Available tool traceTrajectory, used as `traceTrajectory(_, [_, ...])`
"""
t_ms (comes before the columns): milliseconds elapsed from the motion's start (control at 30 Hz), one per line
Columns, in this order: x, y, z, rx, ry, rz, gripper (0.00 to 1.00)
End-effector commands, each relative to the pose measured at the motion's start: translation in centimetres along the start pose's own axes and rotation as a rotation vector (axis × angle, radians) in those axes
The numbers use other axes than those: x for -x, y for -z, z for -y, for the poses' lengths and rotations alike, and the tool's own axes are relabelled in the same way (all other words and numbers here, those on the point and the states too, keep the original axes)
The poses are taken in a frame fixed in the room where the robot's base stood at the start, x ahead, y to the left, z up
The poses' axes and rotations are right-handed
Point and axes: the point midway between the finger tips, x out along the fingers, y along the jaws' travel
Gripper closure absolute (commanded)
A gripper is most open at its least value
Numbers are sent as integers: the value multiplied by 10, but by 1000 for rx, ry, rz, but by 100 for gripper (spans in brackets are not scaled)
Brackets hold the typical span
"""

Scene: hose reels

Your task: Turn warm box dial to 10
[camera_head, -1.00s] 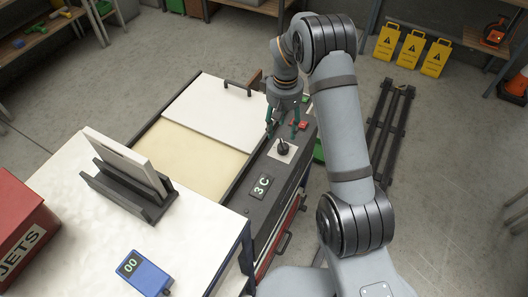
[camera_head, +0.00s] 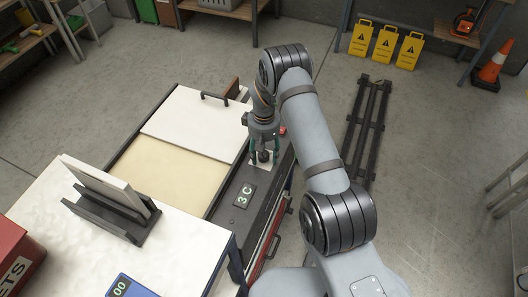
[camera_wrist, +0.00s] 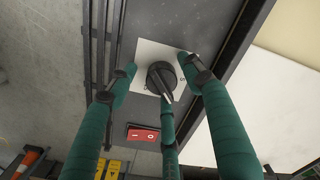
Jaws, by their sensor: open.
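The warm box (camera_head: 217,200) has a dark control panel with a black dial (camera_head: 264,156) on a white plate and a display (camera_head: 243,195) reading "3C". In the wrist view the dial (camera_wrist: 160,77) shows from above, its pointer aimed toward the lower right of the picture; the plate's marks are too small to read. My gripper (camera_head: 265,159) is over the dial with its green fingers pointing down. In the wrist view my gripper (camera_wrist: 162,80) is open, its fingers spread around the dial with gaps between them and the knob.
A red rocker switch (camera_wrist: 143,134) sits on the panel beside the dial plate. The box has a white lid (camera_head: 195,125) with a dark handle. A white table (camera_head: 160,245) in front carries a dark stand and a blue device (camera_head: 130,287). Yellow signs (camera_head: 385,43) stand behind.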

Motion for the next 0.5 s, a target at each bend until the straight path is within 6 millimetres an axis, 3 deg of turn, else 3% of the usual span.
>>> traceTrajectory(133, [0, 0, 0, -1, 0, 0, 51])
traceTrajectory(500, [0, -1, 0, -1, 1, 2, 72])
